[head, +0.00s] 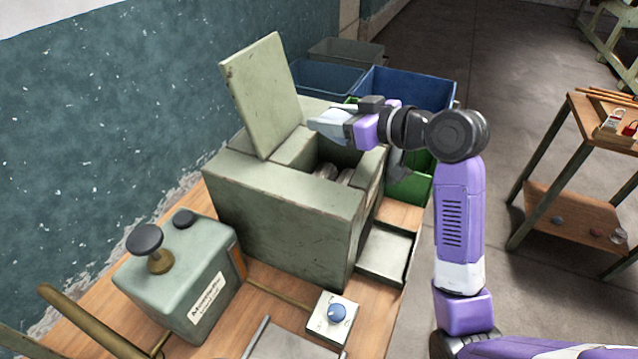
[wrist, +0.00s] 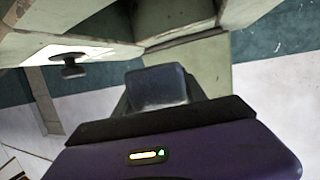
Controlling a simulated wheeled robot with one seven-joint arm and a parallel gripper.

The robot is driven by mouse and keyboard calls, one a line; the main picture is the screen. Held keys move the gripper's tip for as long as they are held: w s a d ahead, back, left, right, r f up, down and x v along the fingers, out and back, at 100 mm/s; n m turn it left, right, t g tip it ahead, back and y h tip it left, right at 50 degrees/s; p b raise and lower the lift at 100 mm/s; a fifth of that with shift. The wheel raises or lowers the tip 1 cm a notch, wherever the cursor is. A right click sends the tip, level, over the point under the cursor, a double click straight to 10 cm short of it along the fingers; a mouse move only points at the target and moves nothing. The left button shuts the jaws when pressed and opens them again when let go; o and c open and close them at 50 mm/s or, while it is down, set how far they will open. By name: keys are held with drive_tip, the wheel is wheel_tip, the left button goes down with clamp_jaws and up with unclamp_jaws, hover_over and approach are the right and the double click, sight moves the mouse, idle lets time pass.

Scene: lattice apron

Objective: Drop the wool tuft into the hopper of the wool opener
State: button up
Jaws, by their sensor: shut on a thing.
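The wool opener (head: 290,215) is a grey-green box on the bench with its lid (head: 262,95) raised. Its hopper is open at the top, and dark metal rollers (head: 326,171) show inside. My gripper (head: 318,122) is above the hopper opening, toward its back edge, with its pale fingers pointing left near the lid. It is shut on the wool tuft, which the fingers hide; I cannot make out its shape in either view. In the wrist view a blue-grey finger (wrist: 157,87) fills the middle, with grey-green panels of the machine around it.
A grey-green box with a black knob (head: 145,239) stands front left. A blue-dialled control (head: 336,314) is in front. An open metal tray (head: 386,252) sits at the machine's right. Blue (head: 425,88) and green (head: 412,186) bins stand behind. A wooden shelf cart (head: 597,115) is far right.

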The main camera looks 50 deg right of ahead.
sight(360, 164)
drive_tip(key=shift+f+b, duration=2.4)
drive_tip(key=shift+f, duration=0.55)
drive_tip(key=o, duration=1.4)
drive_tip(key=shift+s, duration=0.1)
drive_tip(key=b+v, duration=0.1)
drive_tip(key=v, duration=0.6)
drive_tip(key=shift+s+r, duration=0.2)
drive_tip(key=shift+s, duration=0.15)
